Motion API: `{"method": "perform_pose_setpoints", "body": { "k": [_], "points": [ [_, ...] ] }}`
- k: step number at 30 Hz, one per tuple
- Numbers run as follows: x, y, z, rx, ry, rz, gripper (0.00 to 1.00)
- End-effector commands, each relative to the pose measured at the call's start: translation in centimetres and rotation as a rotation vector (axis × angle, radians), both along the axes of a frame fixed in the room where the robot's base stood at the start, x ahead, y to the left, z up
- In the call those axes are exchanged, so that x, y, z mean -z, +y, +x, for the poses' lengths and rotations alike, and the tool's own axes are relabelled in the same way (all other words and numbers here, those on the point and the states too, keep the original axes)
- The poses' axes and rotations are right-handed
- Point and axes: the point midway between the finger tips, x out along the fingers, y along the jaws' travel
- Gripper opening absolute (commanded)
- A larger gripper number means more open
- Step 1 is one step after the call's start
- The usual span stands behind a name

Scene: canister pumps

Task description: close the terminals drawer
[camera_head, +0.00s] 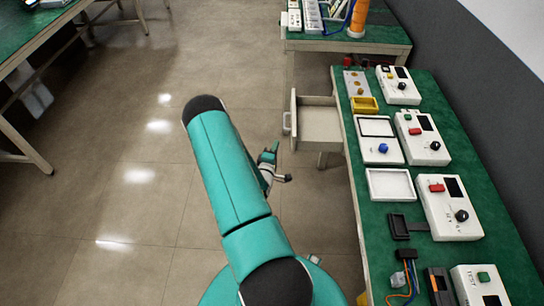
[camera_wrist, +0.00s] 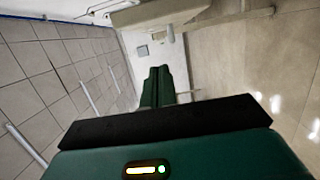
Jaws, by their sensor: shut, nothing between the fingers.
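The terminals drawer (camera_head: 318,124) is a pale drawer pulled out to the left from under the green-topped bench. Its front panel (camera_head: 293,112) carries a small grey handle (camera_head: 287,123). It looks empty, though part of its inside is hard to see. My gripper (camera_head: 273,150) is partly hidden behind my teal arm, just left of and nearer than the drawer, apart from it. In the wrist view my gripper's green fingers (camera_wrist: 157,74) are shut together with nothing between them. A pale drawer-like body (camera_wrist: 160,14) with a handle (camera_wrist: 171,33) shows beyond the fingertips.
The bench (camera_head: 440,95) holds several white instrument boxes, a yellow tray (camera_head: 364,105), a white tray (camera_head: 390,185) and wires. Another bench (camera_head: 385,32) stands behind, with an orange cylinder (camera_head: 358,18). A green table (camera_head: 30,25) is at far left. The tiled floor between is clear.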

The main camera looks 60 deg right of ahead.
Motion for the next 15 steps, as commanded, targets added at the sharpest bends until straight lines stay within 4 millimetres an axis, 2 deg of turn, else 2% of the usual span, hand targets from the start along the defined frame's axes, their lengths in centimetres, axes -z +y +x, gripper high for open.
{"method": "perform_pose_setpoints", "body": {
  "k": [2,3,9,15],
  "points": [
    [-0.1,-1.7,0.3,0.003,-0.004,-0.002,0.0],
    [0.0,-2.1,-0.2,0.004,0.0,0.0,0.0],
    [0.0,-3.1,-2.6,0.001,0.0,0.002,0.0],
    [0.0,-3.4,-3.2,0.0,-0.001,0.001,0.0]
  ]
}}
